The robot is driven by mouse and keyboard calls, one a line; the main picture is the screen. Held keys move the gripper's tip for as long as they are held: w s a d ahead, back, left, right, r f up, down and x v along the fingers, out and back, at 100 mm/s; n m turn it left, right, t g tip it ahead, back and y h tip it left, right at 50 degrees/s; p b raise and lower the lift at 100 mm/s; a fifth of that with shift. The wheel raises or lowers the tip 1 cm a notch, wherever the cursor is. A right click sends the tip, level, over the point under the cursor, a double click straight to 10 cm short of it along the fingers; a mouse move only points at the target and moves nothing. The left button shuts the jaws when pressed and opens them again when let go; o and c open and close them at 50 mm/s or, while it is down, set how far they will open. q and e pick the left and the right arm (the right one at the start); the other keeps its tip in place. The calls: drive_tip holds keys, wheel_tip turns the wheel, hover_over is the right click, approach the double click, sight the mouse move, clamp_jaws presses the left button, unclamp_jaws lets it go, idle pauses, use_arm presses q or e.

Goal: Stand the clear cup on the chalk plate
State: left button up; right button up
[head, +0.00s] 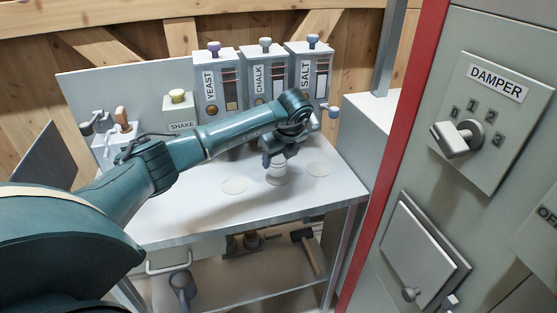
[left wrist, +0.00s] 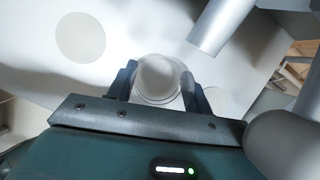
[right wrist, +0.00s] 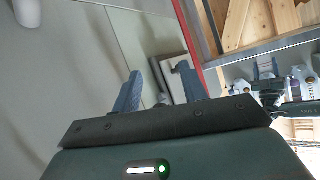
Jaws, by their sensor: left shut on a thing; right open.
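The clear cup (head: 277,173) is below my left gripper (head: 278,158), over the middle of the table near the chalk dispenser (head: 264,75). In the left wrist view the pale cup (left wrist: 158,76) sits between the fingers of my left gripper (left wrist: 160,88), which is shut on it. The cup looks upright and covers the spot where the chalk plate would show; I cannot tell whether it touches a plate. Flat round plates lie to its left (head: 234,185) and right (head: 319,169). My right gripper (right wrist: 160,88) is open and empty, away from the table.
The yeast dispenser (head: 218,82) and salt dispenser (head: 309,72) flank the chalk one. A metal tube (left wrist: 216,28) hangs close to the cup. A shake button (head: 177,97) is at the back left. A damper panel (head: 490,110) stands right of the red post (head: 400,130).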

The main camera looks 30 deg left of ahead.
use_arm(q)
drive_tip(key=shift+s+d+f, duration=0.1)
drive_tip(key=shift+d+f, duration=0.1)
drive_tip(key=shift+f, duration=0.45)
drive_tip(key=shift+f, duration=0.15)
drive_tip(key=o, duration=0.9)
drive_tip(key=shift+o, duration=0.2)
